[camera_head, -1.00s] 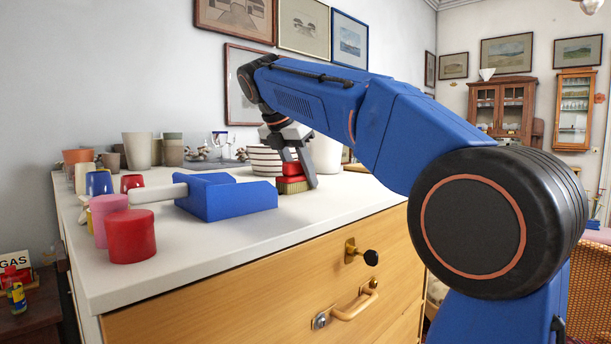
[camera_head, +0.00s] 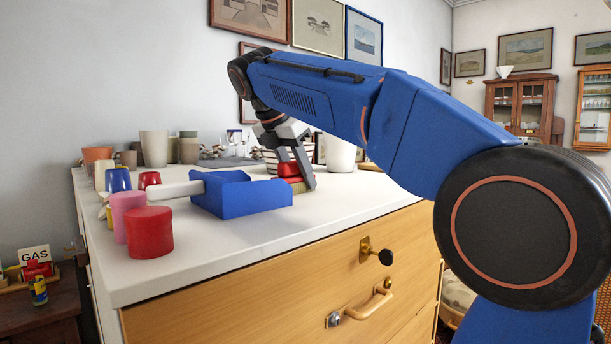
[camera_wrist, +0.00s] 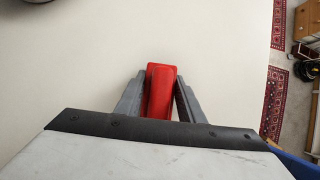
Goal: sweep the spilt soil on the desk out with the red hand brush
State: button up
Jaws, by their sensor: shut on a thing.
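My gripper (camera_head: 298,165) is shut on the red hand brush (camera_head: 288,170), low over the white desk top (camera_head: 250,235). In the wrist view the brush's red handle (camera_wrist: 161,90) sits between the two grey fingers. I see no spilt soil in either view; the top around the brush in the wrist view looks bare.
A red cup (camera_head: 150,232), a pink cup (camera_head: 127,214) and a blue cup (camera_head: 118,180) stand at the left. Several pots, including a tall beige one (camera_head: 154,148), stand at the back. A striped bowl (camera_head: 270,160) and a white pot (camera_head: 340,153) are behind my gripper.

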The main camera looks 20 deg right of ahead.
aim_at(284, 169)
jog(key=shift+s+a, duration=0.25)
jog(key=shift+a, duration=0.3)
jog(key=shift+s+a, duration=0.2)
jog(key=shift+a, duration=0.35)
jog(key=shift+s+a, duration=0.35)
jog(key=shift+a, duration=0.45)
grip_shut()
jog(key=shift+a+r, duration=0.25)
jog(key=shift+r, duration=0.7)
jog(key=shift+d+r, duration=0.2)
jog(key=shift+r, duration=1.95)
jog(key=shift+r, duration=1.5)
